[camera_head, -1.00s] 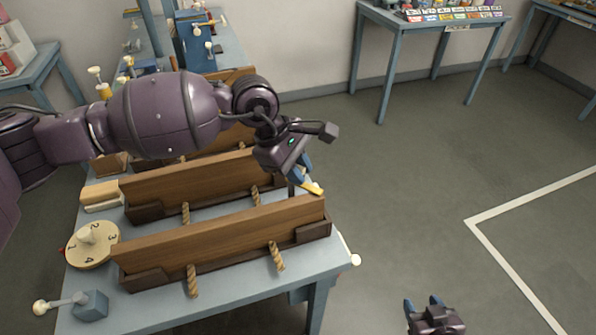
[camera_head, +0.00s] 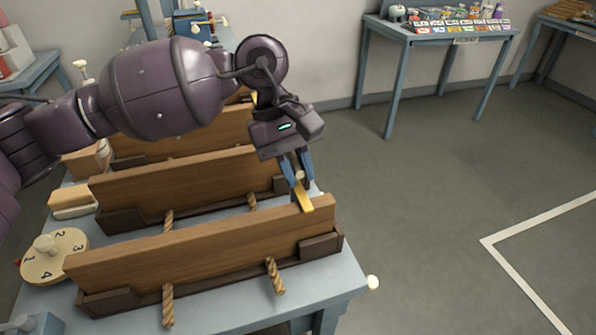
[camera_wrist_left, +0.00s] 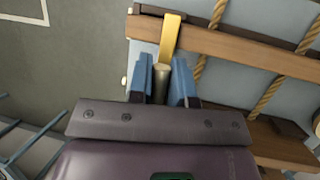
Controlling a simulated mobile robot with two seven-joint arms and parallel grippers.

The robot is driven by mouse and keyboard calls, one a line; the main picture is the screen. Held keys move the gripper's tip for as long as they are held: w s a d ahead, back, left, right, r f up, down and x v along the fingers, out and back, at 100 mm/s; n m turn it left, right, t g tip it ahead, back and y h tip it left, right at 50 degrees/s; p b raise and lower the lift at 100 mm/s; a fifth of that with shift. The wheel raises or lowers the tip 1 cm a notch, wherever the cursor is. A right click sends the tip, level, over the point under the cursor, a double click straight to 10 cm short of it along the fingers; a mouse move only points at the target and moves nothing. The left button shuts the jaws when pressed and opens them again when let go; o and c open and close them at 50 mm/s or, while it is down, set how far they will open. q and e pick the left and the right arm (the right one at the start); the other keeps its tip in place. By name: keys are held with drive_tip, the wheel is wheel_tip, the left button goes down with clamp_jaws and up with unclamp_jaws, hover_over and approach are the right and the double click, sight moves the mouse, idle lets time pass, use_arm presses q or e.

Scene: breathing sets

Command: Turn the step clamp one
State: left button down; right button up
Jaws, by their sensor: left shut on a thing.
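The step clamp is a yellow bar (camera_head: 303,198) with a pale round knob, near the right end of the front wooden board (camera_head: 210,235). The bar's free end reaches over the board's top edge. In the left wrist view the yellow bar (camera_wrist_left: 170,36) crosses the board and the knob (camera_wrist_left: 161,82) stands between my fingers. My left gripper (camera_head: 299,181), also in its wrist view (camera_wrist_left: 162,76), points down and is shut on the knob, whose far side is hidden. My right gripper is out of view.
More upright boards (camera_head: 180,187) stand in rows behind, with twisted ropes (camera_head: 274,276) at their feet. A numbered dial (camera_head: 55,262) sits at the left of the blue bench. Open floor (camera_head: 420,210) lies to the right, with a side table (camera_head: 440,35) at the back.

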use_arm(q)
drive_tip(key=shift+r, duration=0.1)
idle(0.4)
drive_tip(key=c, duration=1.2)
unclamp_jaws()
drive_tip(key=shift+c, duration=0.2)
drive_tip(key=shift+o, duration=0.8)
drive_tip(key=v, duration=1)
drive_tip(key=shift+w+r, duration=0.2)
drive_tip(key=shift+r, duration=0.15)
drive_tip(key=shift+a, duration=0.1)
